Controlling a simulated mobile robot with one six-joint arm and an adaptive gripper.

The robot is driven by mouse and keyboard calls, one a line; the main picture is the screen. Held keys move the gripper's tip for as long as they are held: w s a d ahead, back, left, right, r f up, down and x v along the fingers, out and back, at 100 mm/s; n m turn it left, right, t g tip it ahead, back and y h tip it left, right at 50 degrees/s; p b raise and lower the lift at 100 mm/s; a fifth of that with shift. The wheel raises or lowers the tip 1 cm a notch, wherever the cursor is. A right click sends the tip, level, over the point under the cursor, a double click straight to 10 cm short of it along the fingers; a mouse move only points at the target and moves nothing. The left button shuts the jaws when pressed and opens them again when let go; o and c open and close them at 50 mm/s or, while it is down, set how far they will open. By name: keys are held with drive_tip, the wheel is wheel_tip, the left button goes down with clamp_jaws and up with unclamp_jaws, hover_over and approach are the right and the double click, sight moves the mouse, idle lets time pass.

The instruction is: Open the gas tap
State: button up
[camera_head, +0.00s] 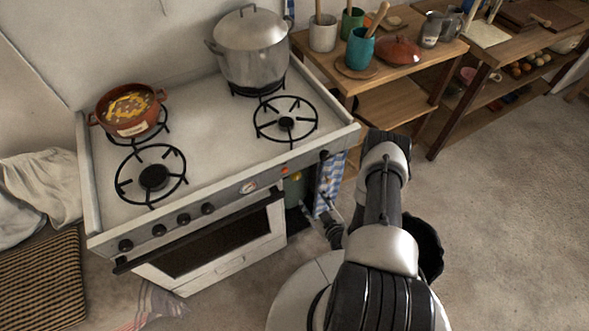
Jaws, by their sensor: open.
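My gripper (320,214) is low beside the stove's right front corner, in front of the gap between the stove and the wooden table. Its fingers are small in view and spread apart, with nothing seen between them. A greenish rounded thing with a yellow spot (294,188), possibly a gas bottle, shows in that gap behind the fingers. It is partly hidden by the stove. I cannot make out a gas tap clearly. The white stove (200,165) has a front panel with several black knobs, a round gauge and a small red-orange spot.
A blue checked cloth (329,183) hangs close to my gripper. A large lidded pot (252,52) and a red-brown pan of food (130,110) stand on the stove. The wooden table (405,80) holds crockery. The floor (500,220) at right is clear.

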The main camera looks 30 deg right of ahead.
sight(297, 178)
drive_tip(key=b+x, duration=0.6)
drive_tip(key=x, duration=1.1)
drive_tip(key=c, duration=1.1)
